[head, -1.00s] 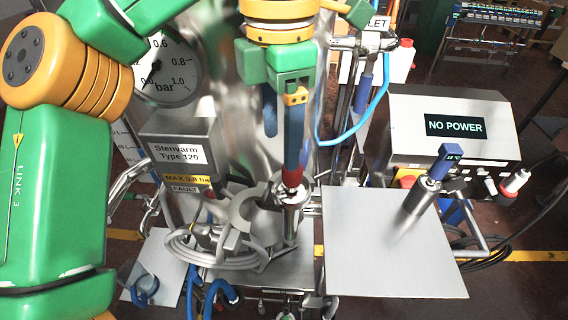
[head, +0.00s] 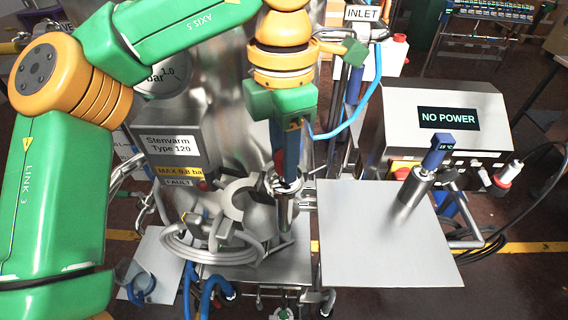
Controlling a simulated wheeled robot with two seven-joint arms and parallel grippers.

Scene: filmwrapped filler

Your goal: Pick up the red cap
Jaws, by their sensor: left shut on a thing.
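The red cap (head: 279,160) shows only as a small red patch beside the blue fingers of my left gripper (head: 286,178); the fingers hide most of it. My left gripper points down and is shut on the cap. Directly below is the upright shiny metal tube (head: 284,212), whose grey rim shows at the fingertips. I cannot tell whether the cap still touches the tube. My right gripper is not in view.
Left of the tube are a grey clamp and a coiled grey hose (head: 215,250). A "NO POWER" box (head: 445,105) stands at the right; a steel tank is behind.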

